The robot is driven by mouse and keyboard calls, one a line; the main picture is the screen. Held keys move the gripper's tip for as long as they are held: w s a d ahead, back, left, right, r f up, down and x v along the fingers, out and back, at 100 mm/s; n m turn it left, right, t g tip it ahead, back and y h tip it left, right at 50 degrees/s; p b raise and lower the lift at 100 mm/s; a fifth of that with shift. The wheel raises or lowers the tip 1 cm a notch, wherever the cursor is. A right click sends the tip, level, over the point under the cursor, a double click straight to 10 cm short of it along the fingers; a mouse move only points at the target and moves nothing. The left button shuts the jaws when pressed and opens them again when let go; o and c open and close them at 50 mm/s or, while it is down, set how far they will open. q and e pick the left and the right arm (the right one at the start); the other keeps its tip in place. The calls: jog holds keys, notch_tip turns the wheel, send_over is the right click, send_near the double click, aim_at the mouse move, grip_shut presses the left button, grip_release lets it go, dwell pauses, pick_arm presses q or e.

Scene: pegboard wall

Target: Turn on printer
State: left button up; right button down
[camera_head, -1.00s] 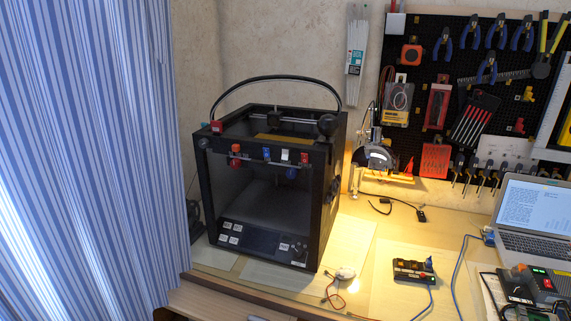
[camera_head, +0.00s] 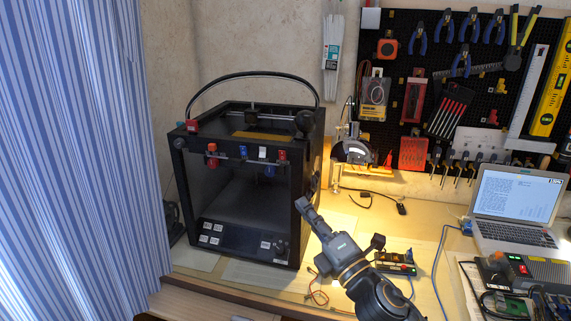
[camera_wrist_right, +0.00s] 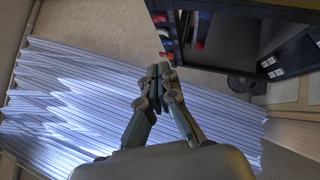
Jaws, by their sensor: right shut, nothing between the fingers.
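The black 3D printer (camera_head: 240,246) stands on the workbench at the left of the head view, with white-labelled buttons and a knob on its lower front panel. Its dark frame and labelled panel also show at the upper right of the right wrist view (camera_wrist_right: 262,20). My right gripper (camera_head: 304,206) is in front of the printer's right front edge in the head view; whether it touches cannot be told. In the right wrist view its fingers (camera_wrist_right: 158,84) are together and empty, with the curtain behind them. My left gripper is not in view.
A striped curtain (camera_head: 75,150) hangs at the left. A small switch box (camera_head: 396,263) and loose wires lie right of my gripper. A laptop (camera_head: 516,205) and electronics are farther right. A pegboard (camera_head: 480,90) with tools covers the back wall.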

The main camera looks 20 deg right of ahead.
jog(key=shift+w, duration=0.15)
jog(key=p, duration=0.3)
send_near(282, 155)
jog(key=w+a+r, duration=0.1)
jog(key=w+a, duration=0.2)
jog(key=a, duration=0.1)
jog(key=shift+w+d+r+p, duration=0.35)
jog(key=shift+w+d+r, duration=0.05)
jog(key=shift+w, duration=0.25)
jog(key=shift+w+d+r+p, duration=0.3)
jog(key=shift+w+d+r, duration=0.1)
jog(key=shift+w, duration=0.25)
